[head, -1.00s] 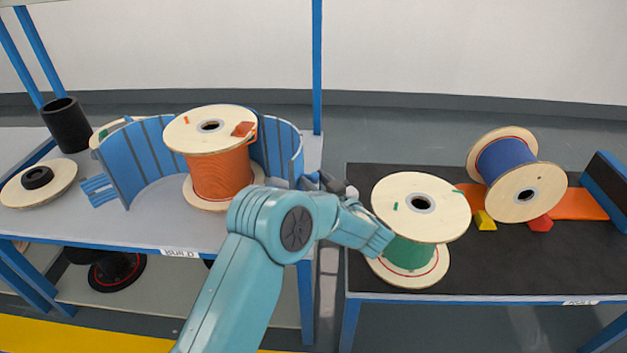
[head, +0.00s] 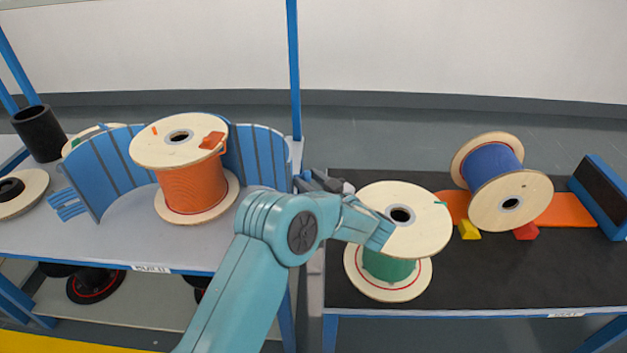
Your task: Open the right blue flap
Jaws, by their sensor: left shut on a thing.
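The right blue flap (head: 262,155) is a slatted, curved panel standing upright on the left table, behind and right of the orange cable spool (head: 192,185). The left blue flap (head: 110,165) curves on the other side of that spool. My left gripper (head: 310,183) is at the lower right edge of the right blue flap and is shut on it; the exact contact of its dark fingers is small and hard to see. My left wrist passes in front of the green spool's left side. My right gripper is not in view.
The green spool (head: 388,265) stands on the black-topped right table (head: 450,275), close to my wrist. A blue spool (head: 492,165) lies tilted against yellow and red wedges. A blue post (head: 293,70) rises behind the flap. A black cylinder (head: 40,133) stands at far left.

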